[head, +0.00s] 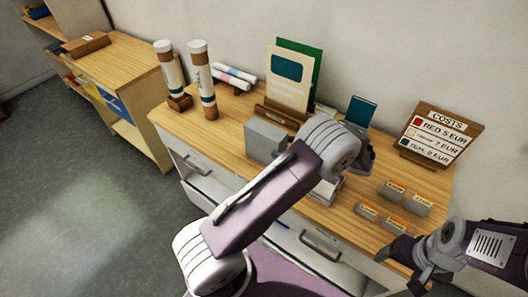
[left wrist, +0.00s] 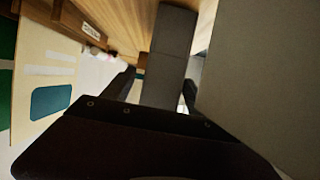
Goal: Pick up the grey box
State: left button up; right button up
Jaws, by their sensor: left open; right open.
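The grey box (head: 264,141) stands on the wooden desk top (head: 228,125) in the head view, left of my left arm, which covers part of its right side. My left gripper is hidden behind that arm there. In the left wrist view my left gripper (left wrist: 160,86) is open, with a grey block (left wrist: 172,45) showing between its fingers. A large grey surface (left wrist: 262,75) fills the right of that view. I cannot tell which of these is the box, nor whether anything touches. My right gripper (head: 405,287) is open and empty at the bottom right, low near the desk's front.
Two upright tubes (head: 202,80) stand at the desk's left. Brochures (head: 289,80) in a wooden holder stand behind the box. A price sign (head: 440,134) and several small grey card blocks (head: 407,205) are at the right. An open drawer (head: 196,190) is below the left front.

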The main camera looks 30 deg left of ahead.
pick_arm(q)
jog(key=shift+a+f, duration=0.1)
jog(key=shift+a, duration=0.7)
jog(key=shift+w+a+f, duration=0.1)
jog(key=shift+a+f, duration=0.1)
jog(key=shift+a+p, duration=0.3)
jog(key=shift+p, duration=0.15)
jog(key=p+x, duration=0.1)
jog(key=x, duration=0.1)
jog(key=p+x, duration=0.1)
jog(key=x, duration=0.1)
jog(key=shift+s+a+r, duration=0.1)
jog(key=shift+s+r, duration=0.15)
jog(key=shift+a+f, duration=0.25)
jog(key=shift+a, duration=0.1)
jog(key=shift+d, duration=0.15)
jog(key=c, duration=0.9)
grip_shut()
jog(key=o, duration=0.9)
grip_release()
